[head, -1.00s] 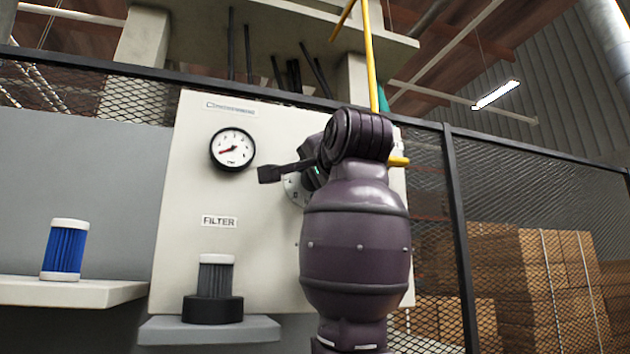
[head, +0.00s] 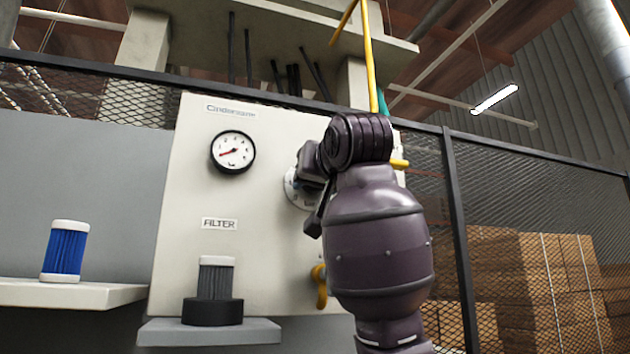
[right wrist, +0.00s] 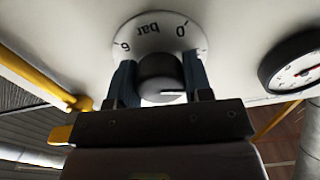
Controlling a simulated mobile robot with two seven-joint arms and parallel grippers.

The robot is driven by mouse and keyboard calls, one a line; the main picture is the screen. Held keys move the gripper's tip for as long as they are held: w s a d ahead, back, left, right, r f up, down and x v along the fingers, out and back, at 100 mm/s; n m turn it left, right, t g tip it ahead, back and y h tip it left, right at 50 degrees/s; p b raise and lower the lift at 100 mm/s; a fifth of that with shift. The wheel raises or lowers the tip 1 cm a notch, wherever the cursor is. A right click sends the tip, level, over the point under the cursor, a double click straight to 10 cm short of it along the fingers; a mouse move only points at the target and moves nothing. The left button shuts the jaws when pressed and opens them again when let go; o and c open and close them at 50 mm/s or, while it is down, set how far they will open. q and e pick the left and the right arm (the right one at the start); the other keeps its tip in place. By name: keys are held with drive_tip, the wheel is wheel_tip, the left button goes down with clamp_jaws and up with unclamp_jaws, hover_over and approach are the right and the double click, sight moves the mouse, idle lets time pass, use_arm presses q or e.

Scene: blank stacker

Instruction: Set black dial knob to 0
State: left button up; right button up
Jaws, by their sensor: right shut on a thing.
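The black dial knob (right wrist: 160,74) sits on a round white dial plate (right wrist: 150,34) marked "0", "bar" and "6". In the right wrist view a light pointer line on the knob runs toward the right, below the "0". My right gripper (right wrist: 160,80) has one finger on each side of the knob and is shut on it. In the head view the dial plate (head: 292,190) shows only partly, and my right wrist hides the knob. My left gripper is not in view.
A round gauge (head: 233,152) with a red needle is left of the dial. A grey filter (head: 215,278) stands in a black base below it. A blue filter (head: 65,250) stands on a white shelf at left. A yellow handle (head: 320,287) and yellow pipe (head: 369,55) are near my arm.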

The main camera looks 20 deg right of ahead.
drive_tip(key=n, duration=0.6)
drive_tip(key=shift+d+n+p, duration=0.1)
drive_tip(key=shift+n+p, duration=0.2)
drive_tip(key=n+p, duration=0.1)
drive_tip(key=n, duration=0.5)
idle(0.4)
drive_tip(key=o, duration=0.9)
drive_tip(key=shift+s+d+b, duration=0.1)
drive_tip(key=shift+s+b, duration=1.3)
drive_tip(key=shift+s, duration=4)
